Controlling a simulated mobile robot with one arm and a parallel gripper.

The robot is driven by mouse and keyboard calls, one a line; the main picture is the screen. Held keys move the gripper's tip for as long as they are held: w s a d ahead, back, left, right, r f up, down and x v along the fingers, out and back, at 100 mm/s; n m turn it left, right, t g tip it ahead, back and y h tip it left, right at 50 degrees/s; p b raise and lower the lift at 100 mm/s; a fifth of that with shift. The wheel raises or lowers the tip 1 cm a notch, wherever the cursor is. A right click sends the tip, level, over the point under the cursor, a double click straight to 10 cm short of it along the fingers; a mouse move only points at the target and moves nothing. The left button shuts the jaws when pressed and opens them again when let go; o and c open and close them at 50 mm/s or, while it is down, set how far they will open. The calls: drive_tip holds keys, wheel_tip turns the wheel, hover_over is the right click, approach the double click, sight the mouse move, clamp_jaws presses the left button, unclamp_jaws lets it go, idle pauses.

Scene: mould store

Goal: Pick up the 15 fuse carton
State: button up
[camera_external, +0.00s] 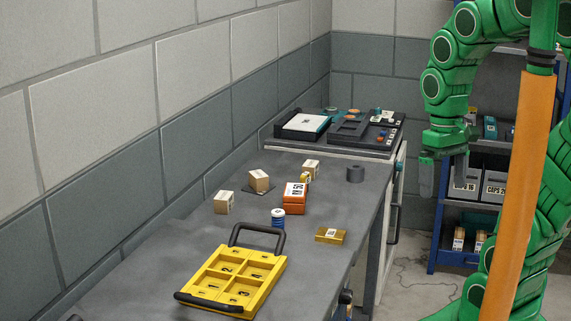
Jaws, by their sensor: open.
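Several small cartons stand on the dark grey bench (330,225). An orange carton (294,207) with a white label in the middle of the bench carries dark print too small to read surely. Tan cartons with white labels stand near it: one at the left (223,203), one tilted on a dark pad (259,181), and one behind (311,168). A yellow-brown carton (330,236) lies near the bench's right edge. I cannot tell which is the 15 fuse carton. My gripper (434,180) hangs open and empty, right of the bench and apart from all cartons.
A yellow tray (210,301) with compartments and dark handles lies at the front. Black trays (300,126) lie at the back. A blue shelf (455,258) holds labelled bins at right.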

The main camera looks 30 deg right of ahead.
drive_tip(key=shift+m, duration=0.5)
drive_tip(key=s, duration=0.1)
drive_tip(key=s+f, duration=0.1)
drive_tip(key=s, duration=0.1)
drive_tip(key=s+d, duration=0.1)
drive_tip(key=shift+s+f, duration=0.2)
drive_tip(key=shift+f, duration=0.1)
drive_tip(key=c, duration=0.5)
